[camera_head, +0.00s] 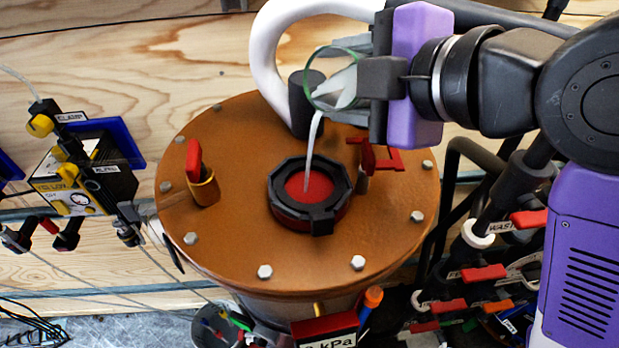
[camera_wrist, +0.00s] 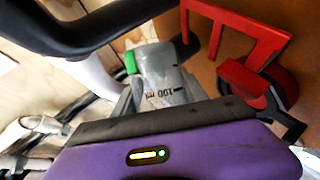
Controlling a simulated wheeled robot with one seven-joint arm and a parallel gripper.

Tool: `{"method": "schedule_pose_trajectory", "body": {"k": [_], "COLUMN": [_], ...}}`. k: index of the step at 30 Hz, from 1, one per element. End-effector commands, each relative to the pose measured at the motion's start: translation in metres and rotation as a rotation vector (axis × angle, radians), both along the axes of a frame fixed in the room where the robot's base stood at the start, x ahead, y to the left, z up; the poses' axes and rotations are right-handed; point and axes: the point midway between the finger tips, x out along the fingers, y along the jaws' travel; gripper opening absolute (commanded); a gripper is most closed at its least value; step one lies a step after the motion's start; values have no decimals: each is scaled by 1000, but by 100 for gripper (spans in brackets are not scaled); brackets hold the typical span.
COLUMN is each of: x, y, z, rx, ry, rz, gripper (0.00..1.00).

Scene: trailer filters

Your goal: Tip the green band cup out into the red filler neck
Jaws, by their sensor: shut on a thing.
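The green band cup (camera_head: 336,80) is clear with a green rim and is tipped, its mouth facing down and left. A pale grey stream runs from its lip down onto the red middle of the filler neck (camera_head: 318,184), which has a black ring around it. My gripper (camera_head: 372,82) is shut on the cup, above and to the right of the neck. In the wrist view the cup (camera_wrist: 165,76) shows a 100 ml mark, with green at its edge. How much liquid is left in it I cannot tell.
The neck sits on a round brown bolted lid (camera_head: 240,235). A red lever (camera_head: 196,160) stands at left and a red bracket handle (camera_head: 376,160) close under my gripper. A white hose (camera_head: 265,60) bends behind the cup. A gauge box (camera_head: 80,180) is far left.

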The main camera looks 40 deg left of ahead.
Motion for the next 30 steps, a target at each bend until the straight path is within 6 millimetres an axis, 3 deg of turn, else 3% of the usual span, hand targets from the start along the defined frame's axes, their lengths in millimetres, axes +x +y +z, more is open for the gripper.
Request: {"method": "schedule_pose_trajectory", "body": {"k": [30], "x": [0], "y": [0], "z": [4], "rx": [8], "ry": [-90], "rz": [0], "gripper": [1]}}
